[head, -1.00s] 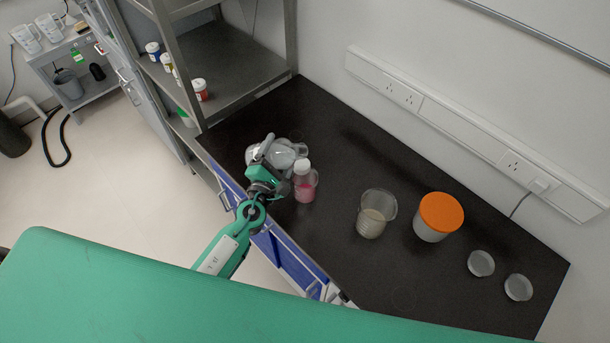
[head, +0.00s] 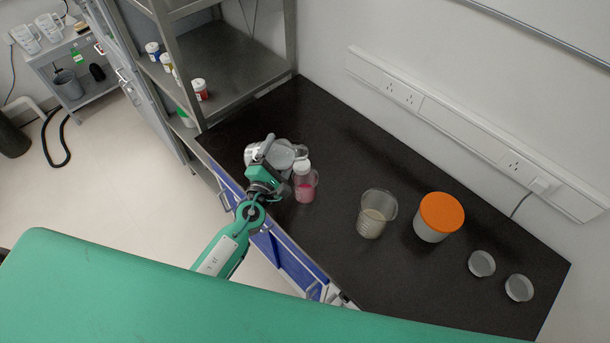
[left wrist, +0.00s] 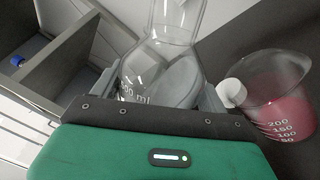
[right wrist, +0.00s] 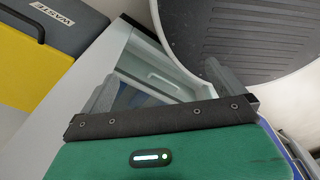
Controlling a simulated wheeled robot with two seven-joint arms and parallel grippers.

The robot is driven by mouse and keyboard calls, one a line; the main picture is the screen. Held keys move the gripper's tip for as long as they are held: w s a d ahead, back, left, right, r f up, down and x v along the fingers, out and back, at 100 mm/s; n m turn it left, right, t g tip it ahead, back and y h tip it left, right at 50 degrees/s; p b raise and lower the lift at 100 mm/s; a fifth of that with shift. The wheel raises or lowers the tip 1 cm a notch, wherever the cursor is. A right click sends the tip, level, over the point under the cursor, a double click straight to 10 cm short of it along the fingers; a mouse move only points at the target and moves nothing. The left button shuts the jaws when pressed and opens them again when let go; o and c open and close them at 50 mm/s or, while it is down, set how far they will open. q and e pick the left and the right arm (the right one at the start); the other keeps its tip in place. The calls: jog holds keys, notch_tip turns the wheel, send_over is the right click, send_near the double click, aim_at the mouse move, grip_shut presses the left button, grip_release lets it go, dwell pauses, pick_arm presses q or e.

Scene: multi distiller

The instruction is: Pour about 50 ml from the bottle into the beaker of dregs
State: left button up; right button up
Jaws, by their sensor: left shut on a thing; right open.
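My left gripper (head: 268,160) is shut on a clear glass flask (head: 284,154), which lies tilted with its neck toward the right. In the left wrist view the flask (left wrist: 165,75) sits between the fingers, with "ml" print on its wall. Just right of it is a beaker with pink liquid (head: 305,192), also in the left wrist view (left wrist: 275,95). A white cap (head: 303,166) shows beside that beaker; its bottle is mostly hidden. A beaker with cloudy beige dregs (head: 371,222) stands upright mid-bench. My right gripper (right wrist: 165,85) is open and empty in the right wrist view.
An orange-lidded jar (head: 438,217) stands right of the dregs beaker. Two small clear dishes (head: 482,264) lie near the bench's right end. A metal shelf rack (head: 235,80) rises at the bench's left end. The back of the dark bench (head: 340,120) is clear.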

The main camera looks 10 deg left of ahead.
pick_arm(q)
jog(key=shift+a+f+m+b, duration=0.1)
jog(key=shift+f+m+b, duration=0.2)
jog(key=shift+m, duration=0.35)
jog(key=shift+a+f+m+b, duration=0.1)
jog(key=shift+f+m+b, duration=0.15)
jog(key=shift+m, duration=0.4)
dwell(2.4)
jog(key=shift+w+a+f+m+h+p, duration=0.15)
jog(key=shift+m+p, duration=0.1)
jog(key=shift+m, duration=0.45)
jog(key=shift+s+r+m+h+p, duration=0.1)
jog(key=shift+m+h+p, duration=0.1)
jog(key=shift+m, duration=0.5)
dwell(2.9)
